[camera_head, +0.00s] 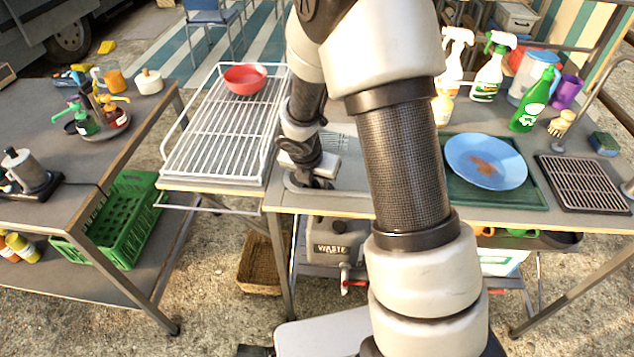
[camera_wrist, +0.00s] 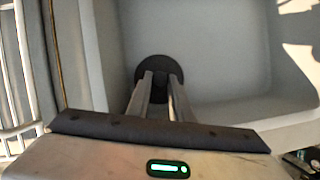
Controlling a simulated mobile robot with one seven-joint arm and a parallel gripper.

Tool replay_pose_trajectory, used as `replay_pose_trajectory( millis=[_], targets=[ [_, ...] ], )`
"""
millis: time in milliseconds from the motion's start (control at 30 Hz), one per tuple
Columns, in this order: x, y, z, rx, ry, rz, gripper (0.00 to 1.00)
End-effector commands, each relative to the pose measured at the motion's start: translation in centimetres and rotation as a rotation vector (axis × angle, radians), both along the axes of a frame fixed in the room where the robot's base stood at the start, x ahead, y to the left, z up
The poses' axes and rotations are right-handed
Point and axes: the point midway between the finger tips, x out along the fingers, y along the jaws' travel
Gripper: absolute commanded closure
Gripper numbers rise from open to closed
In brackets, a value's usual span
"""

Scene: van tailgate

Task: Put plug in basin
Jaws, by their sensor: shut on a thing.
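The plug (camera_wrist: 158,65) is a dark round disc with a small dark grip, seen in the wrist view. My gripper (camera_wrist: 160,84) reaches down into the pale grey basin (camera_wrist: 215,45) and its two fingers are shut on the plug's grip. The plug shows against the basin floor near the back wall; I cannot tell whether it touches the floor or hangs just above it. In the head view, my gripper is at the basin, whose rim (camera_head: 296,187) shows left of my arm. My arm hides most of the basin there, and the plug is not visible.
A white wire rack (camera_head: 215,135) with a red bowl (camera_head: 245,78) stands left of the basin. A blue plate (camera_head: 486,162) lies on a green tray to the right, with spray bottles (camera_head: 490,75) behind. A waste container (camera_head: 335,240) is below the counter.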

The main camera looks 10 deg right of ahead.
Motion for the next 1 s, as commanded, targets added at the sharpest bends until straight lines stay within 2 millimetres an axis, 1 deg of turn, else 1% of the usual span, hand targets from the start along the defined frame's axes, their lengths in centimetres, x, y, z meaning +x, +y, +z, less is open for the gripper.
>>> replay_pose_trajectory(
  millis=[100, 133, 200, 233, 500, 633, 767, 1000],
  targets=[
    [0.0, 0.0, -0.5, 0.0, 0.0, 0.0, 1.0],
    [0.0, 0.0, -0.3, 0.0, 0.0, 0.001, 0.77],
    [0.0, 0.0, -0.3, 0.0, 0.0, 0.0, 0.65],
    [0.0, 0.0, -0.3, 0.0, 0.0, 0.0, 0.62],
    [0.0, 0.0, -0.2, 0.0, 0.0, 0.0, 0.62],
    [-0.1, 0.1, 0.7, 0.001, -0.002, -0.001, 0.62],
    [-0.7, 0.5, 2.9, 0.001, -0.003, 0.0, 0.62],
    [-2.4, 1.6, 7.8, 0.001, -0.003, 0.0, 0.62]
  ],
)
